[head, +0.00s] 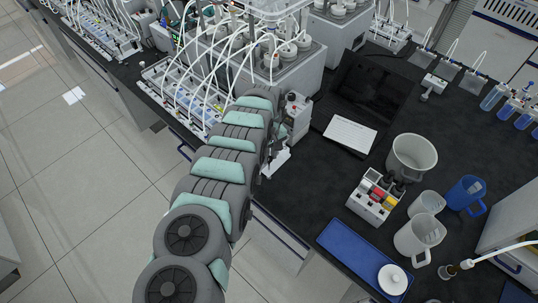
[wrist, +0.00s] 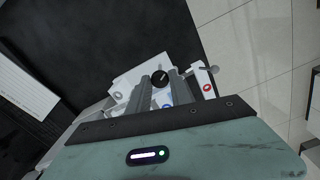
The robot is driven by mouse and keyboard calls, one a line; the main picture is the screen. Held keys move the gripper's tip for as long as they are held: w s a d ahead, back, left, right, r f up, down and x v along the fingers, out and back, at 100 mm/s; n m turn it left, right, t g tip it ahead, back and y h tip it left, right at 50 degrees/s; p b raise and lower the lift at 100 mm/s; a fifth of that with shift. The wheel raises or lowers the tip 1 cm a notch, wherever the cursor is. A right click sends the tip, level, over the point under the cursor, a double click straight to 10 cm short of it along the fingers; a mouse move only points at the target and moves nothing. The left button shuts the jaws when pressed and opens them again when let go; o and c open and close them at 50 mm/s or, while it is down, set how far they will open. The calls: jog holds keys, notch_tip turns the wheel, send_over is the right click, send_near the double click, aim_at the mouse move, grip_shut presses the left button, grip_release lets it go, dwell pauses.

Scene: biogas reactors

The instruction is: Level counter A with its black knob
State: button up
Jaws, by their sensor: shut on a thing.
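In the wrist view, the round black knob (wrist: 160,77) with a pale line across it sits on a white part (wrist: 129,81), which I take to be the corner of counter A. My gripper (wrist: 162,83) has its two grey fingers closed on either side of the knob and holds it. A red ring mark and a blue mark show on white parts beside the fingers. In the head view, a long white unit with tubes (head: 190,100) lies at the bench edge; I cannot read a label on it. My arm hides the knob and fingertips there.
A black laptop (head: 365,92) stands right of my arm. Further right are a grey bucket (head: 413,155), a white box with coloured items (head: 374,197), beakers, a blue jug (head: 466,193) and a blue tray (head: 352,262). White tubes arch over the unit. The bench edge drops to tiled floor.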

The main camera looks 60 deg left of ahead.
jog(key=shift+m, duration=0.4)
grip_shut()
jog(key=m, duration=0.3)
jog(key=shift+w+f+m, duration=0.1)
jog(key=shift+m, duration=0.2)
jog(key=shift+m+b, duration=0.5)
jog(key=shift+m, duration=1.3)
jog(key=o, duration=1)
grip_release()
